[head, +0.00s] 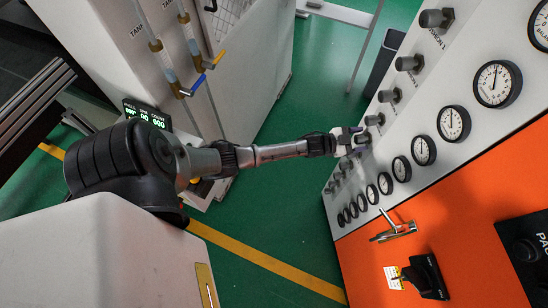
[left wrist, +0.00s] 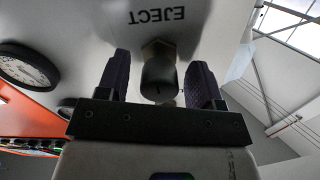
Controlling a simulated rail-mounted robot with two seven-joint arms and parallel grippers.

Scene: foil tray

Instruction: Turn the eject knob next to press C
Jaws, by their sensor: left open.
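A dark eject knob (left wrist: 160,80) sits on the pale panel under an upside-down "EJECT" label (left wrist: 157,16) in the left wrist view. My left gripper (left wrist: 160,68) is open, one dark finger on each side of the knob, with a gap visible on both sides. I cannot tell how deep the knob sits between the fingers. In the head view my left gripper (head: 350,142) is at the row of knobs on the panel (head: 455,70) and partly hides the knob there. The press letter is not readable. My right gripper is not in view.
Several similar knobs, one nearest at the top (head: 436,18), line the panel beside a row of round gauges (head: 453,123). An orange front (head: 440,210) with a metal handle (head: 397,231) lies below. Green floor (head: 275,215) is clear between the panel and the white cabinet (head: 240,75).

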